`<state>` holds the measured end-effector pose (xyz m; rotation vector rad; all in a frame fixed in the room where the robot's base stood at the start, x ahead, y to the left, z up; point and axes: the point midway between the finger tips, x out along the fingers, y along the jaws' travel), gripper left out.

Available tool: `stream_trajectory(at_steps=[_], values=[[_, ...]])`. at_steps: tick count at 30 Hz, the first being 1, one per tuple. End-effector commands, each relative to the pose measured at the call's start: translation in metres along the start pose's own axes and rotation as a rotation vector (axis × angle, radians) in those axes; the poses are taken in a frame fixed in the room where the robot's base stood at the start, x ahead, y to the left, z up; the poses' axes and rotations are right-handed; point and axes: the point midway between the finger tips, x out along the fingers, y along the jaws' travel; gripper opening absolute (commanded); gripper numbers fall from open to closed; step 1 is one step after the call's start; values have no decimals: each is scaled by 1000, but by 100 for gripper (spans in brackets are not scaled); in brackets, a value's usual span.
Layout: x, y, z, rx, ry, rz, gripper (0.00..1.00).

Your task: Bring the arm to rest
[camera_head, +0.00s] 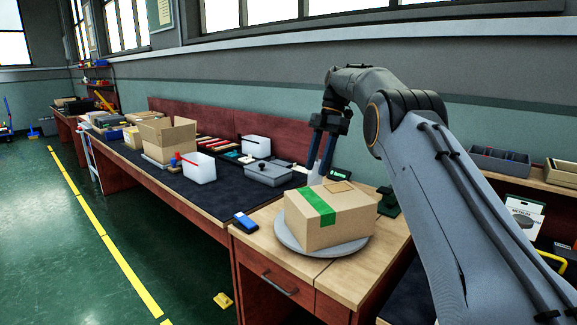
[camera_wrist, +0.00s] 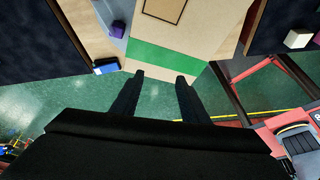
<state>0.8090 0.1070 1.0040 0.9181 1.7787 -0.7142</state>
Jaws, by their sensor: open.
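My gripper (camera_head: 321,158) is open and empty. In the head view it points down above the back of a closed cardboard box (camera_head: 330,217) with green tape, a little above its top. The box sits on a round grey plate (camera_head: 284,238) on a wooden desk. In the wrist view my gripper's two fingers (camera_wrist: 160,78) stand apart with nothing between them, and the box (camera_wrist: 200,22) with its green tape shows beyond them. The exact gap between fingertips and box is hard to tell.
A blue device (camera_head: 245,222) lies by the desk's left edge. A dark green object (camera_head: 387,202) stands right of the box.

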Motion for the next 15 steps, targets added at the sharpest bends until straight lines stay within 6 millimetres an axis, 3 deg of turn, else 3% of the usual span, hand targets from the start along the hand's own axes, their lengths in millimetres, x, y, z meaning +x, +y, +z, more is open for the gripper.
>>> stream_trajectory(at_steps=[8,15], values=[[6,-13,-14,238,-31,15,41],[26,-53,-34,605,-79,56,41]])
